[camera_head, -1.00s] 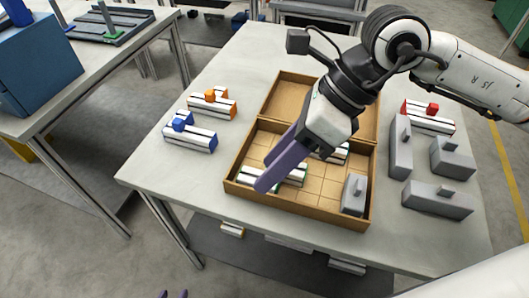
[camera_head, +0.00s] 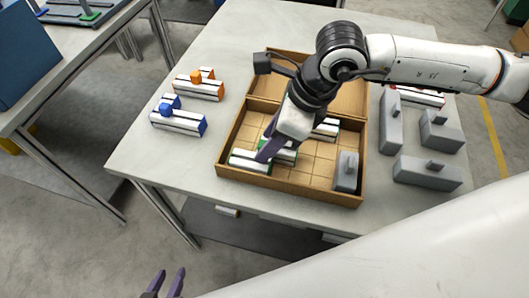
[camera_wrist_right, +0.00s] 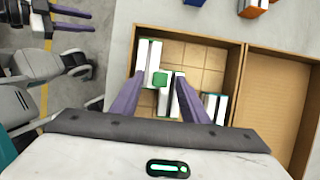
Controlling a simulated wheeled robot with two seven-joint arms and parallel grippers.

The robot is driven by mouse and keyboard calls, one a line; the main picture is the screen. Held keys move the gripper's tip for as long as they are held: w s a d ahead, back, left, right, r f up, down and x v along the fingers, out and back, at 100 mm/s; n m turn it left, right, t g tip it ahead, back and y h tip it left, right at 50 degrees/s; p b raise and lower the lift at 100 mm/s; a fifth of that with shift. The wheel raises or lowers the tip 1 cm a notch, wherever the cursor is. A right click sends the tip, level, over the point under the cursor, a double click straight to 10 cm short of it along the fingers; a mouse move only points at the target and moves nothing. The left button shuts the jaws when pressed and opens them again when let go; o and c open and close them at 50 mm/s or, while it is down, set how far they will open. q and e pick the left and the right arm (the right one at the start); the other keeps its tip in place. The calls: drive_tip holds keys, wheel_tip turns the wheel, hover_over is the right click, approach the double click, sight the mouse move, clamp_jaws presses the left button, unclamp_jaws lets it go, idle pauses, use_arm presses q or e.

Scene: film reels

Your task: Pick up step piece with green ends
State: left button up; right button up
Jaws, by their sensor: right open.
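The step piece with green ends (camera_head: 249,160) lies in the near left part of the open cardboard box, its white and black steps showing. My left gripper (camera_head: 165,282) is open and empty at the bottom edge, away from the table.
The box (camera_head: 225,148) also holds another striped piece (camera_head: 325,129) and a grey block (camera_head: 346,172). Orange-ended (camera_head: 199,88) and blue-ended (camera_head: 178,120) pieces stand left of the box. Grey blocks (camera_head: 428,172) and a red-ended piece (camera_head: 418,97) stand to the right.

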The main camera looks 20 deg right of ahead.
drive_tip(key=shift+w+a+f, duration=0.1)
drive_tip(key=shift+f, duration=0.2)
clamp_jaws()
drive_tip(key=shift+r, duration=0.15)
